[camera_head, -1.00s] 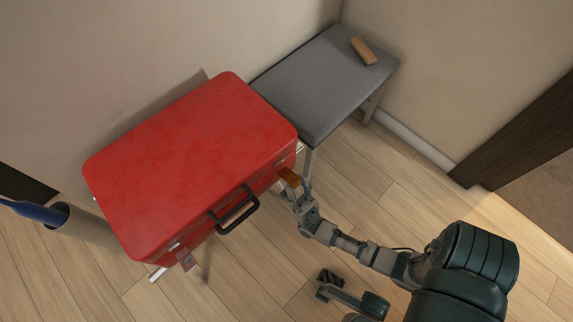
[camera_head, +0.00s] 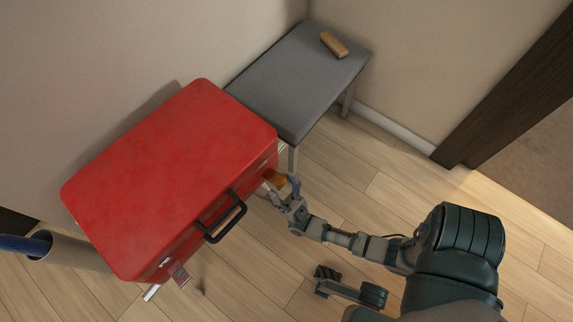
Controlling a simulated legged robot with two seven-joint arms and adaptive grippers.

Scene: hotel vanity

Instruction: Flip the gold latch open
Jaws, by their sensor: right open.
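A red suitcase (camera_head: 170,170) rests at the left, with a black handle (camera_head: 225,217) on its front side. A small orange-gold piece (camera_head: 277,181) shows at the suitcase's right front side; I cannot tell whether it is the latch. A small metal fitting (camera_head: 164,263) shows near the left front corner. My right gripper (camera_head: 279,187) is open at the right front side, with its fingers around or beside the orange-gold piece. Contact is unclear, and the fingers partly hide that spot. My left gripper is not in view.
A grey-topped bench (camera_head: 295,85) with a tan block (camera_head: 334,45) stands behind at the right. A bin (camera_head: 65,250) with something blue stands at the far left. The wood floor in front is largely clear.

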